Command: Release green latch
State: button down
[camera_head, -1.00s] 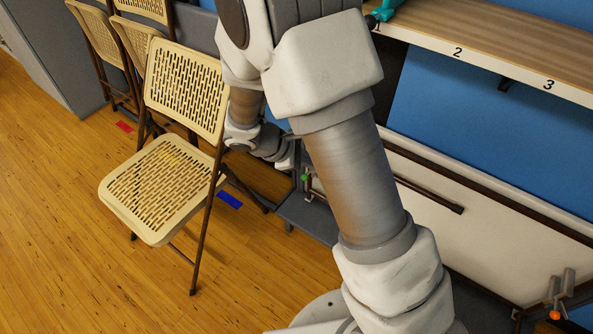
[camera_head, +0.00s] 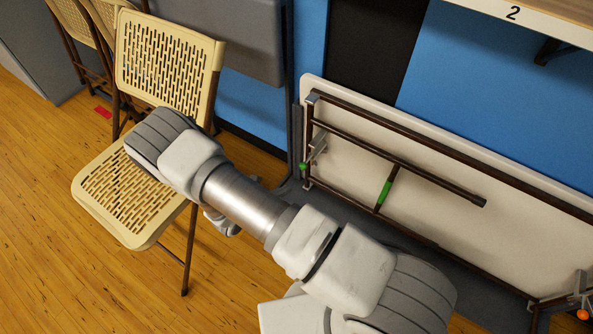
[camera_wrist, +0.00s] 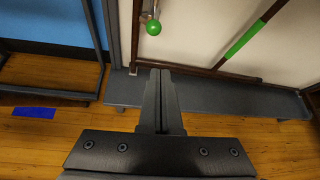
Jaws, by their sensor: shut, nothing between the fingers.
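The green latch knob (camera_head: 303,167) is a small ball at the left end of the folded table (camera_head: 440,165), which stands on edge against the wall. In the wrist view the green latch knob (camera_wrist: 153,27) hangs just beyond my gripper's fingertips, near the picture's top. My gripper (camera_wrist: 160,72) is shut and empty, and apart from the knob. In the head view my arm hides most of the gripper. A green sleeve (camera_head: 385,190) is on a brown bar of the table; it also shows in the wrist view (camera_wrist: 243,42).
A tan folding chair (camera_head: 170,60) stands left, partly behind my arm. A grey ledge (camera_wrist: 215,95) runs beneath the table. An orange knob (camera_head: 583,314) is at the table's right end. A shelf marked 2 (camera_head: 530,18) overhangs at top right. Open wooden floor lies at lower left.

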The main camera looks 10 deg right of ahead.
notch_tip(320, 180, down, 3)
jog(key=shift+w+a+r+n+t, duration=0.1)
jog(key=shift+w+r+n+t, duration=0.15)
jog(key=shift+n, duration=0.35)
jog(key=shift+s, duration=0.1)
jog(key=b+x, duration=0.4)
jog(key=x, duration=0.6)
jog(key=shift+w+r, duration=0.3)
jog(key=shift+r, duration=0.6)
jog(key=shift+w+r, duration=0.3)
jog(key=shift+r, duration=0.65)
